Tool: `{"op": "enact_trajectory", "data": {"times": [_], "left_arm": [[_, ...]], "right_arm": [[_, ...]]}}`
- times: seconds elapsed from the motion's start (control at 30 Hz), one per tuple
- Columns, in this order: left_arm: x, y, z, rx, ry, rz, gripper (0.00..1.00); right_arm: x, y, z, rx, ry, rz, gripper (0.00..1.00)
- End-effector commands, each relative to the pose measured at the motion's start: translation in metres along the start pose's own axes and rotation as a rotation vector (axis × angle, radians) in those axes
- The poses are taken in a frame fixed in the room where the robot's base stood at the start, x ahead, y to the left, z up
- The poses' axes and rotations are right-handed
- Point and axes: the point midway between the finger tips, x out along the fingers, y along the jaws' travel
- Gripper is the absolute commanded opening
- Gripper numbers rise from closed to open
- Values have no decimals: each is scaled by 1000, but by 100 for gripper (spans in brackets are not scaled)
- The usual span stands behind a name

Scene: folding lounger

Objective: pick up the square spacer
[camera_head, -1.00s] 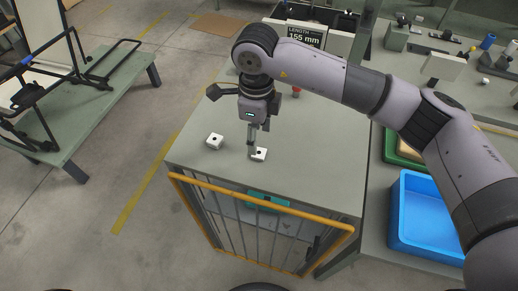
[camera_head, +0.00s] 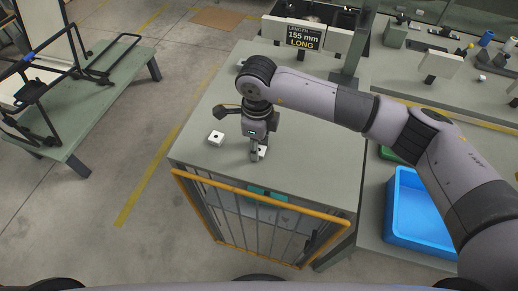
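Two small white square blocks, each with a dark hole, are on the grey-green cabinet top; either could be the square spacer. One white block (camera_head: 216,138) lies in the open at the left. The other white block (camera_head: 263,150) is partly hidden by my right gripper (camera_head: 256,156), which points down with its fingertips at that block. The fingers overlap it in this view, so I cannot tell whether they grip it or only stand beside it. My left gripper is not in view.
The cabinet top (camera_head: 310,175) is mostly clear, with an orange-railed rack (camera_head: 260,202) at its front. A sign reading "155 mm LONG" (camera_head: 301,36) stands behind. A blue bin (camera_head: 418,215) is at the right. A bench with black frames (camera_head: 95,95) is at the left.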

Motion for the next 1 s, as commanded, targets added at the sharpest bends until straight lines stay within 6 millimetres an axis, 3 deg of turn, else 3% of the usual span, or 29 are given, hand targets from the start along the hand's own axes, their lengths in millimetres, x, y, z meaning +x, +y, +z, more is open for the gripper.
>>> {"op": "enact_trajectory", "data": {"times": [0.27,0.67,0.87,1.0], "left_arm": [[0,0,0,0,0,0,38],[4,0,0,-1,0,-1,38],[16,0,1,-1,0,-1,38],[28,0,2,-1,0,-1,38]], "right_arm": [[0,0,0,0,0,0,13],[-9,-1,1,0,-2,-2,13],[-40,-2,1,-1,-3,-6,13],[-78,-2,1,-1,-5,-8,13]]}}
